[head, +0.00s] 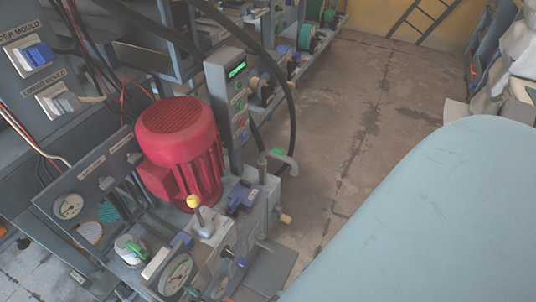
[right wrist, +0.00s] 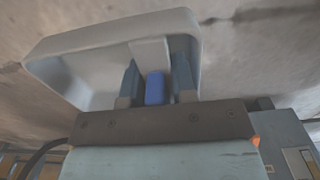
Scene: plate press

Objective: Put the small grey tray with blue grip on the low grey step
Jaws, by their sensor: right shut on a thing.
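The small grey tray (right wrist: 90,50) fills the upper left of the right wrist view. Its blue grip (right wrist: 155,88) sits between the two fingers of my right gripper (right wrist: 156,78), which is shut on it. The tray is held up against a background of stained concrete floor, and its inside looks empty. A flat grey surface (head: 272,268) beside the machine's foot in the head view may be the low grey step; I cannot tell for sure. Neither gripper nor the tray shows in the head view.
A machine with a red motor (head: 180,145), gauges, a yellow-knobbed lever (head: 193,202) and hoses stands at the left in the head view. Bare concrete floor (head: 350,115) lies beyond it. My pale blue body part covers the lower right.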

